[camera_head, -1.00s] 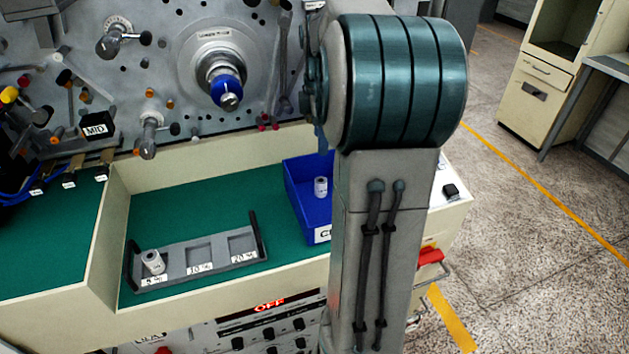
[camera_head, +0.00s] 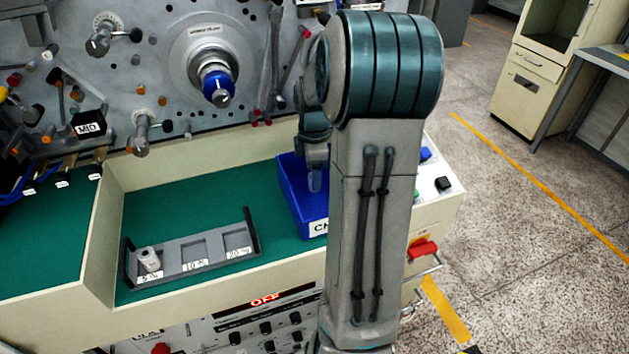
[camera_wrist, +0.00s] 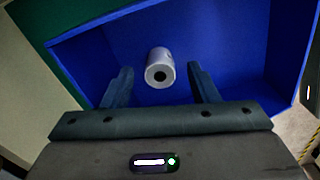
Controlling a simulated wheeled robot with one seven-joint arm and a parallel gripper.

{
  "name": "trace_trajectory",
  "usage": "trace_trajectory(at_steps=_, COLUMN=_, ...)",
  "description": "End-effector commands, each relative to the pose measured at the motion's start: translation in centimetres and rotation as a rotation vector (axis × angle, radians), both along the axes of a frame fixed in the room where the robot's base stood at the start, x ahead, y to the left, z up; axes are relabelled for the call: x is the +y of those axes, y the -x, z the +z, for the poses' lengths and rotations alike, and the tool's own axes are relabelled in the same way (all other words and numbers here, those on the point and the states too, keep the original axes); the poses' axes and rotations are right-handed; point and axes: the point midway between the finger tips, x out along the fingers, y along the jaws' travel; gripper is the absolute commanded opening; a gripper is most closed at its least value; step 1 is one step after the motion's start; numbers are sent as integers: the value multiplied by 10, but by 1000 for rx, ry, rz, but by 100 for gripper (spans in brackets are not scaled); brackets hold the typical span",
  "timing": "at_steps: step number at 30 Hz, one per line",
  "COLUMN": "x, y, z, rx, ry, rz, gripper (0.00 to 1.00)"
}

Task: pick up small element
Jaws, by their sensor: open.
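A small white-grey cylinder with a dark hole in its end (camera_wrist: 160,69) is inside the blue bin in the wrist view. My gripper (camera_wrist: 161,80) is open, with one finger on each side of the cylinder and visible gaps to both. In the head view my gripper (camera_head: 315,182) is over the blue bin (camera_head: 296,205), and the cylinder in the bin is hidden there. Another small white cylinder (camera_head: 149,260) stands in the left slot, labelled 5, of the grey tray (camera_head: 194,280).
The tray's other two slots, labelled 10 and 20, are empty. The bin walls (camera_wrist: 232,50) surround the gripper closely. The machine panel with its blue-ringed spindle (camera_head: 217,85) rises behind. Green work surface (camera_head: 160,205) is clear between tray and panel.

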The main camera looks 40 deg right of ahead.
Motion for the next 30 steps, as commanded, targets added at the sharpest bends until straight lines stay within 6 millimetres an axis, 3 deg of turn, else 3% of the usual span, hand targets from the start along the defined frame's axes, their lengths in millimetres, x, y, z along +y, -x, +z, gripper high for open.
trace_trajectory(at_steps=4, x=0, y=0, z=0, rx=0, ry=0, rz=0, gripper=51)
trace_trajectory(at_steps=9, x=0, y=0, z=0, rx=0, ry=0, rz=-1, gripper=6)
trace_trajectory(at_steps=22, x=0, y=0, z=7, rx=0, ry=1, rz=-1, gripper=6)
trace_trajectory(at_steps=26, x=-1, y=0, z=21, rx=-1, ry=2, rz=-1, gripper=6)
trace_trajectory(at_steps=30, x=-1, y=-1, z=49, rx=-4, ry=3, rz=-2, gripper=6)
